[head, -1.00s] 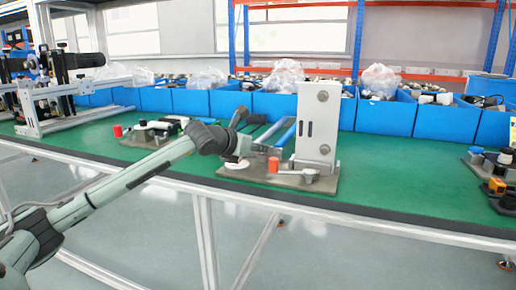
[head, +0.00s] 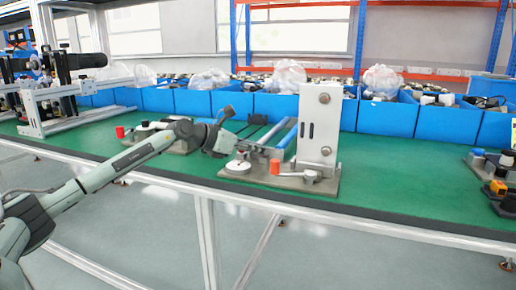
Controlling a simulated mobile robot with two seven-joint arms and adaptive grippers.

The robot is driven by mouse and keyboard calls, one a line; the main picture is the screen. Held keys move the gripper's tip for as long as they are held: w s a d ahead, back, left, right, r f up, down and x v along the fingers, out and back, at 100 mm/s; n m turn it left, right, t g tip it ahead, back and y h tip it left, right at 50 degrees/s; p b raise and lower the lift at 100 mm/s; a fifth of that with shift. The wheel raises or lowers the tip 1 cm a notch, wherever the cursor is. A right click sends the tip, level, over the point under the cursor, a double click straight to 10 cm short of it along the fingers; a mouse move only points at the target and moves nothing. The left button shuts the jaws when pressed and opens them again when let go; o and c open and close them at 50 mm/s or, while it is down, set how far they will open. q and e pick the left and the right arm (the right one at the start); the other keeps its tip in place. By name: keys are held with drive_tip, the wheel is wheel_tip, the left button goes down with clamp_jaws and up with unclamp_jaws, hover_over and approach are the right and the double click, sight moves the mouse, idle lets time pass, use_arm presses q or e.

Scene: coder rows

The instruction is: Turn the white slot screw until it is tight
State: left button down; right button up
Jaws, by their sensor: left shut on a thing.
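A round white disc (head: 237,167), which looks like the white slot screw, lies flat at the left front corner of a grey fixture plate (head: 262,178). Its slot is too small to make out. My left gripper (head: 238,147) is just above and behind the disc, reached in from the left, and a gap shows between them. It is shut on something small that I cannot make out. My right gripper is not in view.
The fixture carries a tall white upright plate (head: 318,125), an orange knob (head: 275,167) and blue rods (head: 281,134). Blue bins (head: 386,117) line the back. Another fixture with a red knob (head: 120,132) stands left.

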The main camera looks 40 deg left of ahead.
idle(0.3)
use_arm(q)
drive_tip(key=c, duration=1.4)
unclamp_jaws()
drive_tip(key=v, duration=0.5)
drive_tip(key=shift+s+a, duration=0.25)
drive_tip(key=shift+s, duration=0.1)
drive_tip(key=shift+v, duration=1.15)
drive_tip(key=shift+r, duration=0.15)
